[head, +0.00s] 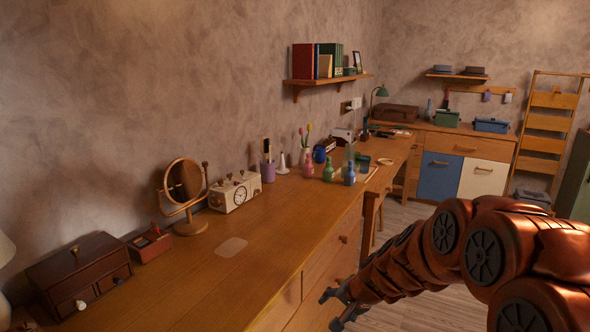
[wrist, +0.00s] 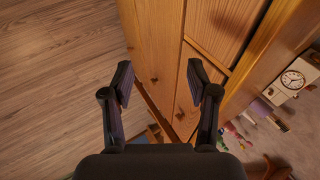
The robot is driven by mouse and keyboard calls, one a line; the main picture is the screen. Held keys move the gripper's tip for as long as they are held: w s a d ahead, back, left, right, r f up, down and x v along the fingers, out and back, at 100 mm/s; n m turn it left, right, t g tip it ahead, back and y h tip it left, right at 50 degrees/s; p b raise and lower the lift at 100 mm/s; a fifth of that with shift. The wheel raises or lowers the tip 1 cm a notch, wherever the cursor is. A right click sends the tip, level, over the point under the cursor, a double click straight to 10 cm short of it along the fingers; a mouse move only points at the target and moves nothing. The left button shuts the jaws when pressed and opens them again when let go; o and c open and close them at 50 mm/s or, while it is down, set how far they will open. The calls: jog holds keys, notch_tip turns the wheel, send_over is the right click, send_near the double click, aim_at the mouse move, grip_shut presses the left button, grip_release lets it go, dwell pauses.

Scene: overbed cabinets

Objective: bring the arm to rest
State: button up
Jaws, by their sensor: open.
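My arm reaches in from the right in the head view, and my gripper (head: 338,308) hangs low in front of the wooden drawer fronts (head: 325,270), below the counter top. In the wrist view my gripper (wrist: 160,85) is open, with its two dark fingers spread apart and nothing between them. Behind the fingers are the drawer fronts (wrist: 160,40) and, to the left, the wood floor (wrist: 50,70). I cannot tell whether a finger touches the drawer fronts.
The long counter (head: 190,268) carries a dark chest (head: 80,275), a round mirror (head: 185,185), a clock (head: 236,192) and several small bottles. A stool or chair (head: 371,215) stands by the counter farther back. Open floor (head: 415,312) lies beneath my arm.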

jog(key=s+r+n+g+p, duration=0.2)
jog(key=s+r+p, duration=0.2)
jog(key=s+r, duration=0.4)
jog(key=s+r+n+g+p, duration=0.2)
jog(key=s+r+p, duration=0.3)
jog(key=s, duration=0.6)
jog(key=s+d+r+n+g+h+p, duration=0.1)
jog(key=s+d+r+h+p, duration=0.1)
jog(key=s, duration=0.7)
jog(key=s+d+r+n+g+h+p, duration=0.1)
jog(key=s+d+r+p, duration=0.3)
jog(key=s, duration=0.6)
jog(key=shift+d+r+g+h, duration=0.4)
jog(key=shift+d+r+g, duration=0.2)
jog(key=shift+d+r, duration=0.7)
jog(key=shift+a+r, duration=0.2)
jog(key=shift+a, duration=0.05)
